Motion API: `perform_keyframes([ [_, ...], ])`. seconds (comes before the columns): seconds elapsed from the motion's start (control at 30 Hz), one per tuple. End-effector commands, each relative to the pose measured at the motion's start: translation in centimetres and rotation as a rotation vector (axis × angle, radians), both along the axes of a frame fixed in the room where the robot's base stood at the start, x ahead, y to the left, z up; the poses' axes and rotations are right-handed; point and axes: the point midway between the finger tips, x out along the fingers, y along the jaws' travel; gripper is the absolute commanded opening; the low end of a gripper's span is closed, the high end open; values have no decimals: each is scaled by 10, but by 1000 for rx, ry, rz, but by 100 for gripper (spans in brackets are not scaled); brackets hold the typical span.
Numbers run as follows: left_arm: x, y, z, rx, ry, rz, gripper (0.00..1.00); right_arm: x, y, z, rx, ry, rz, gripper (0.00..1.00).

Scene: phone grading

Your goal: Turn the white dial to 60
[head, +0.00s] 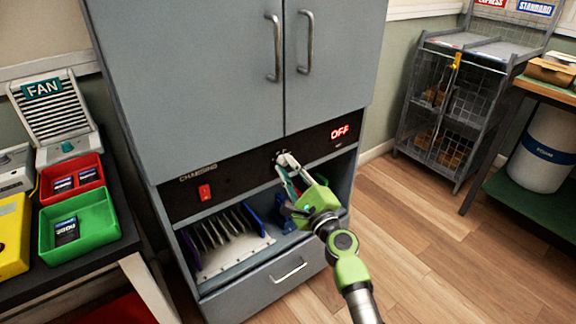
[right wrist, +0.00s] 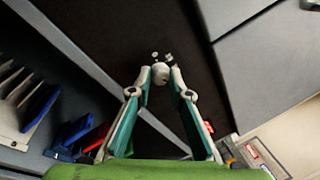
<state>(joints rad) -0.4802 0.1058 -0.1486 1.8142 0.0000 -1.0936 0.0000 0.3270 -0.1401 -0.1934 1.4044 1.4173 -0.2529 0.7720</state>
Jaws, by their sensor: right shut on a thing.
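The white dial (right wrist: 161,75) is on the black panel (head: 240,172) of the grey cabinet. In the right wrist view it sits between my fingertips, with small white marks beside it. My right gripper (head: 287,159) reaches up to the panel and is shut on the dial; it also shows in the right wrist view (right wrist: 160,80). In the head view the fingers mostly hide the dial, and I cannot read its setting. A red display (head: 340,132) to the right on the panel reads OFF. My left gripper is not in view.
A red switch (head: 205,192) is at the panel's left, under the word CHARGING. Below, an open shelf holds a slotted rack (head: 235,255). Two door handles (head: 273,47) are above. Green (head: 110,238) and red trays stand on the left table.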

Motion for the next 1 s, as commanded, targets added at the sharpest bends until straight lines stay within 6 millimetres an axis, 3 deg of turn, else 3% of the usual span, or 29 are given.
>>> perform_keyframes([
  [0.5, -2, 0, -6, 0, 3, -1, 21, 0, 0, -1, 13, 11, 1, 0],
  [0.53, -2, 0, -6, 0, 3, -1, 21, 0, 0, -1, 13, 11, 1, 21],
  [0.57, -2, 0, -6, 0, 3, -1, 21, 0, 0, -1, 13, 11, 1, 26],
  [1.0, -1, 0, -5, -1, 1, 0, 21, -6, -3, -3, 11, 10, 0, 26],
])
